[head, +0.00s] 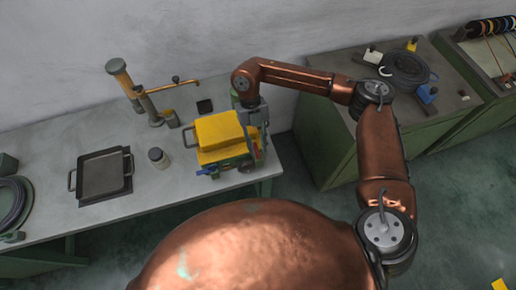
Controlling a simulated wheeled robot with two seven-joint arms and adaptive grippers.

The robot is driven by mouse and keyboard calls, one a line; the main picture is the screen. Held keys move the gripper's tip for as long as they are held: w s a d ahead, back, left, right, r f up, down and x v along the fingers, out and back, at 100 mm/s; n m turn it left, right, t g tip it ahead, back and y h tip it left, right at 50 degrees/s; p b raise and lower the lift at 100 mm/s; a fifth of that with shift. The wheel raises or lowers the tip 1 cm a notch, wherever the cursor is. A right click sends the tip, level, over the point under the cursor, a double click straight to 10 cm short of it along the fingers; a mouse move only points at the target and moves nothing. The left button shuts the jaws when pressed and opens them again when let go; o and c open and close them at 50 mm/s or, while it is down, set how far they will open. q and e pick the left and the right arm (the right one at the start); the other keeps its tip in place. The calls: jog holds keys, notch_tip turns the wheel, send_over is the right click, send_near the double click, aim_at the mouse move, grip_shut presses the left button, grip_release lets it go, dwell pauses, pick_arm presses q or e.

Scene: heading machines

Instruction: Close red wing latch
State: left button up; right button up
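A yellow and green machine (219,138) stands on the grey workbench near its right end. Small blue and dark parts show low on its side, and no red wing latch can be made out at this size. My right arm reaches over from the right, and its gripper (252,122) points down at the machine's right side, touching it or very close. The fingertips are too small and partly hidden against the machine, so their opening cannot be told. My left gripper is not in view.
On the bench (135,207) stand a small jar (158,158), a dark tray (102,174), brass taps (150,108) and a coiled hose (12,204). A green cabinet (335,140) with a black coil (405,70) stands to the right, across a floor gap.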

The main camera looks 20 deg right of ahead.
jog(key=v, duration=1)
jog(key=shift+r, duration=0.3)
jog(key=shift+w, duration=0.1)
